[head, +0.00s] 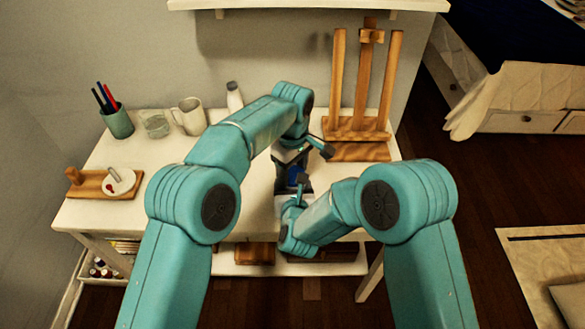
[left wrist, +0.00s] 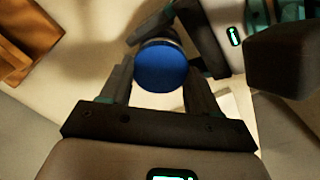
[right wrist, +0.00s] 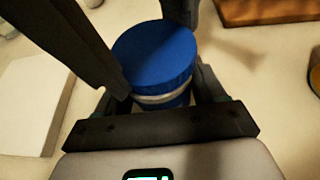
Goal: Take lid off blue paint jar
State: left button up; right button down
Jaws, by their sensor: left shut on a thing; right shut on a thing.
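The blue paint jar (right wrist: 165,99) has a round blue lid (right wrist: 155,50) on top, with a pale band just below it. In the left wrist view the lid (left wrist: 162,66) sits between the fingers of my left gripper (left wrist: 158,78), which is shut on it. In the right wrist view my right gripper (right wrist: 160,97) is shut on the jar's body, lower than the left fingers. In the head view the left gripper (head: 302,163) and the right gripper (head: 299,190) meet at the jar, where only a bit of blue (head: 296,175) shows. Most of the jar's body is hidden.
A white table (head: 148,210) holds a green pen cup (head: 118,123), a glass (head: 156,125), a mug (head: 189,115), a white bottle (head: 234,97) and a wooden board with a palette (head: 119,182). A wooden easel (head: 358,150) stands at the back right. A shelf lies underneath.

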aim_at(292, 174)
pick_arm(q)
jog(key=shift+r, duration=0.1)
jog(key=shift+r, duration=1)
jog(key=shift+r, duration=2)
pick_arm(e)
grip_release()
